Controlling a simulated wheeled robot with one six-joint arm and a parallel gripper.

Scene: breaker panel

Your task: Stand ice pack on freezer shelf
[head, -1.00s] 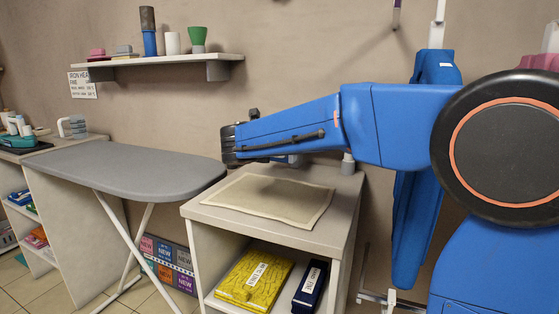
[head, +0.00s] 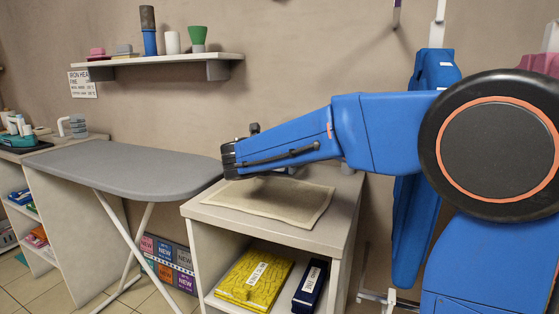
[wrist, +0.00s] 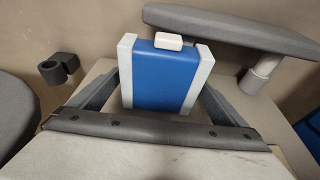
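A blue block with a white cap (wrist: 160,88), which looks like the ice pack, shows in the middle of the wrist view. In the head view my arm's dark end is above the counter with the mat; the fingers and the block are mostly hidden behind the arm. I cannot identify a freezer shelf in either view.
A beige mat (head: 290,207) lies on the low counter (head: 325,238). A yellow pack (head: 255,278) and a dark blue box (head: 309,287) sit below. The grey ironing board (head: 130,168) stands left. A wall shelf (head: 170,60) holds several items. A padded board (wrist: 235,27) on a post stands close right.

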